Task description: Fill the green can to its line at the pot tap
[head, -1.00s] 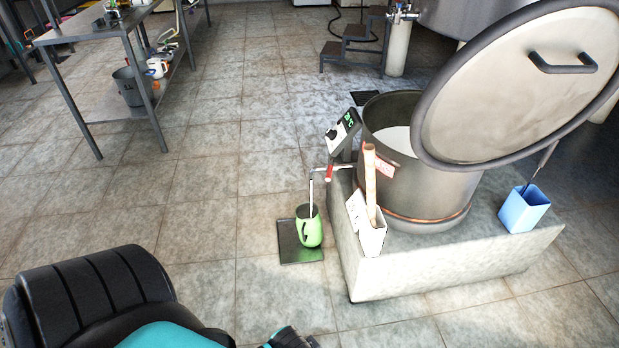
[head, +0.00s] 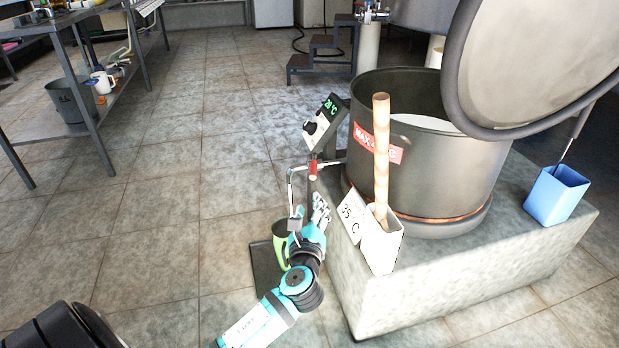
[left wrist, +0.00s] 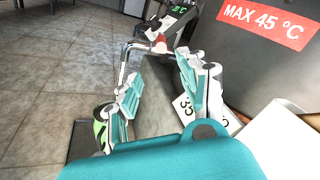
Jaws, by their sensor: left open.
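The green can (head: 279,243) stands on a dark plate (head: 264,272) on the floor, left of the plinth, under the spout. My left gripper partly hides it. A sliver of the can shows at the left edge of the gripper in the left wrist view (left wrist: 100,128). The pot tap, a bent metal pipe with a red handle (head: 313,169), comes out of the big pot (head: 430,175); it also shows ahead in the left wrist view (left wrist: 158,44). My left gripper (head: 309,210) is open and empty, just below the red handle, beside the can. My right gripper is not in view.
The pot stands on a stone plinth (head: 450,280) with its lid (head: 540,60) raised. A white holder (head: 382,245) with a wooden stick and a 35 °C card stand at the plinth's near corner. A blue container (head: 556,195) is at right. Floor at left is free.

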